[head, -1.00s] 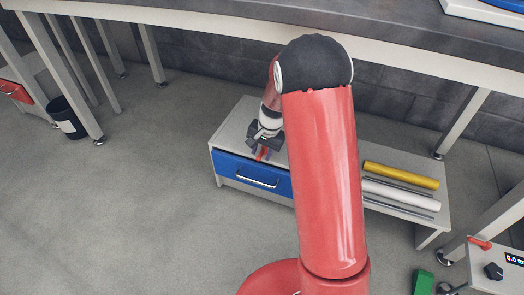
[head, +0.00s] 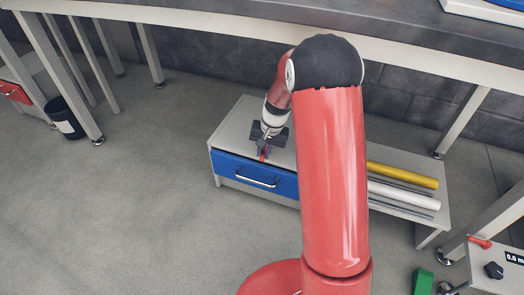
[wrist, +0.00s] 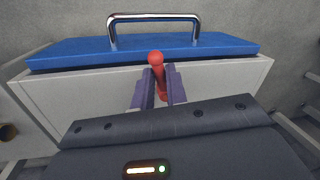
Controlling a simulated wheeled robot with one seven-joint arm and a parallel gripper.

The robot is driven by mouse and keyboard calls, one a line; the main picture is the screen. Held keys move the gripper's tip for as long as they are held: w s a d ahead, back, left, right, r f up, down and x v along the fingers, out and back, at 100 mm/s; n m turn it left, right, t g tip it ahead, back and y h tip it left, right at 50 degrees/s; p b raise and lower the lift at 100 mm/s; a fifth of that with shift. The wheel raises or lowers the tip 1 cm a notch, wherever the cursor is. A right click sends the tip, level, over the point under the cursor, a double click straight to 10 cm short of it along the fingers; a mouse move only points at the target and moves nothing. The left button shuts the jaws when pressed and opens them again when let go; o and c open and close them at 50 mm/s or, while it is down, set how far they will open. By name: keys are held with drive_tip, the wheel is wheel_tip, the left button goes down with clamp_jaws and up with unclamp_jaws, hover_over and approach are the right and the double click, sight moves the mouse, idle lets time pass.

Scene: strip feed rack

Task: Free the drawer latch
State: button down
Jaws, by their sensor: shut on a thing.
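The blue drawer (head: 232,166) with a chrome handle (head: 256,183) is set in the left end of the low grey rack, flush with its front as far as I can see. In the wrist view the blue drawer front (wrist: 75,50) and the handle (wrist: 154,17) lie beyond my fingers. The red latch lever (wrist: 156,60) stands on the rack top just behind the drawer front. My gripper (wrist: 157,88) is shut on the red latch lever, whose round knob shows above the fingertips. In the head view my gripper (head: 263,152) is over the rack top and mostly hides the lever.
A yellow roll (head: 405,174) and a white roll (head: 405,194) lie on the rack's right part, partly behind my arm. A bench top (head: 200,22) runs above and behind the rack. A dark bin (head: 65,118) stands far left. The floor before the drawer is clear.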

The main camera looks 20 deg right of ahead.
drive_tip(key=n, duration=0.2)
drive_tip(key=d+n, duration=0.1)
drive_tip(key=n+g, duration=0.1)
drive_tip(key=n, duration=0.1)
drive_tip(key=shift+d+n+p, duration=0.3)
drive_tip(key=shift+d+p, duration=0.05)
drive_tip(key=shift+p, duration=0.05)
drive_tip(key=shift+w+d+n+g+p, duration=0.15)
drive_tip(key=shift+d+n+p, duration=0.1)
drive_tip(key=shift+n, duration=0.6)
drive_tip(key=shift+w+d+n+g+p, duration=0.15)
drive_tip(key=shift+d+n+p, duration=0.1)
drive_tip(key=shift+n, duration=0.6)
drive_tip(key=c, duration=1.4)
unclamp_jaws()
drive_tip(key=shift+s, duration=0.1)
